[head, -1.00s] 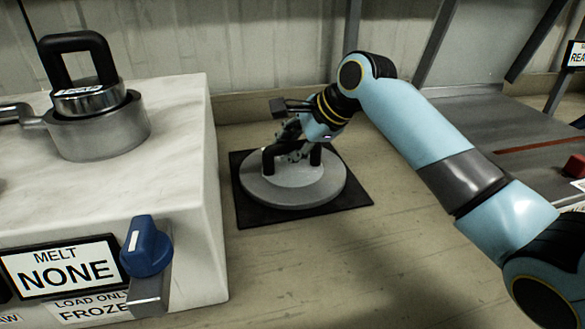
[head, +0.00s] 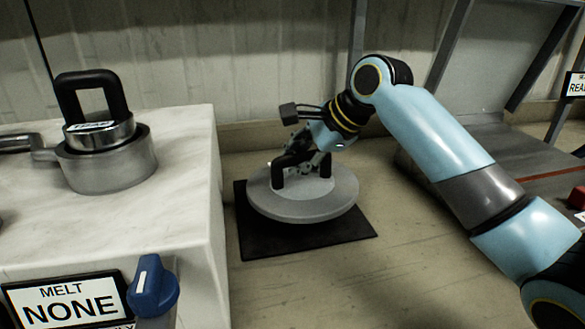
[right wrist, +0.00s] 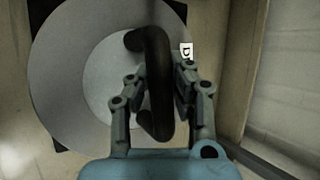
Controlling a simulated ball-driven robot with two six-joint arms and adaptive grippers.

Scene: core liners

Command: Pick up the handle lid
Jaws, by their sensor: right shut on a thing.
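The handle lid (head: 335,205) is a round grey disc with a lighter raised centre and a black bar handle (head: 277,178). In the head view it hangs a little above a black square mat (head: 262,243), roughly level. My right gripper (head: 301,160) comes down from above and is shut on the lid's handle. In the right wrist view the fingers of my right gripper (right wrist: 155,85) sit on either side of the black handle (right wrist: 157,95), with the grey disc (right wrist: 50,80) behind. My left gripper is not in view.
A pale marble-topped block (head: 190,165) stands close to the left of the lid. On it is a metal pot-like piece (head: 105,168) with a black loop handle (head: 90,78). A blue knob (head: 153,288) and a MELT NONE sign (head: 68,303) are on its front. Wooden surface is clear in front of the mat.

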